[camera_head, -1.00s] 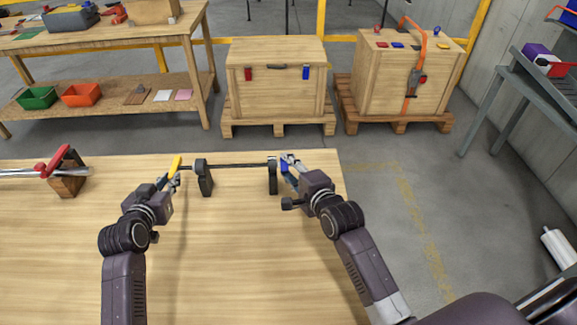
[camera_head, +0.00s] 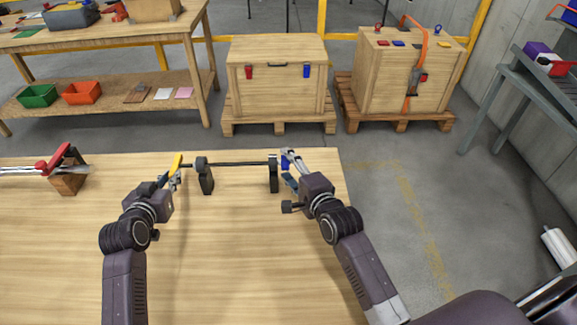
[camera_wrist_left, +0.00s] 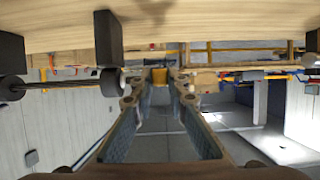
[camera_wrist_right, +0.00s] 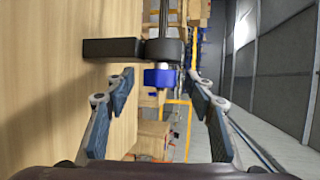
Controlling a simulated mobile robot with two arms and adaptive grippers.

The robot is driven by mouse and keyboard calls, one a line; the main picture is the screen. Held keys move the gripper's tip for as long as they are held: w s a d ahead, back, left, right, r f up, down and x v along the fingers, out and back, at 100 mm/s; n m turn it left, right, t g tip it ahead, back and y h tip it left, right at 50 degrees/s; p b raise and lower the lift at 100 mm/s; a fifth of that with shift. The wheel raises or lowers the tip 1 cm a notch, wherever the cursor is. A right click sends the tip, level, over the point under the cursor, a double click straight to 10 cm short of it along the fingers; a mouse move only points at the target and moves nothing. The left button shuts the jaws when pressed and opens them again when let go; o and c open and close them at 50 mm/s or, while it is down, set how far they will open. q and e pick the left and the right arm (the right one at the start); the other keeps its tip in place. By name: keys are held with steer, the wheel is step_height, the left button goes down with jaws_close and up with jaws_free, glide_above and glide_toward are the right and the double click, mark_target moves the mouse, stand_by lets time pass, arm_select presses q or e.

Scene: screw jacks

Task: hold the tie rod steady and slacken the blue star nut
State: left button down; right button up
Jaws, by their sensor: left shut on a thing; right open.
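The dark tie rod (camera_head: 238,164) runs level between two black uprights, the left one (camera_head: 205,176) and the right one (camera_head: 273,175), on the wooden table. My left gripper (camera_head: 175,176) is shut on the yellow piece (camera_head: 177,162) at the rod's left end. That yellow piece also shows between the fingertips in the left wrist view (camera_wrist_left: 160,76). The blue star nut (camera_head: 285,162) sits at the rod's right end, outside the right upright. In the right wrist view the nut (camera_wrist_right: 159,78) lies between the spread fingers of my open right gripper (camera_wrist_right: 162,86), clear of both.
A red-handled tool on a wooden block (camera_head: 68,182) stands at the table's left. The front of the table (camera_head: 230,260) is bare. Wooden crates (camera_head: 278,85) on pallets and a workbench (camera_head: 120,95) stand behind. A grey shelf (camera_head: 545,80) is at right.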

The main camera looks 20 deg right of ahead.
steer(key=shift+s, duration=0.1)
steer(key=v, duration=1.2)
arm_select(q)
steer(key=c, duration=1.8)
jaws_free()
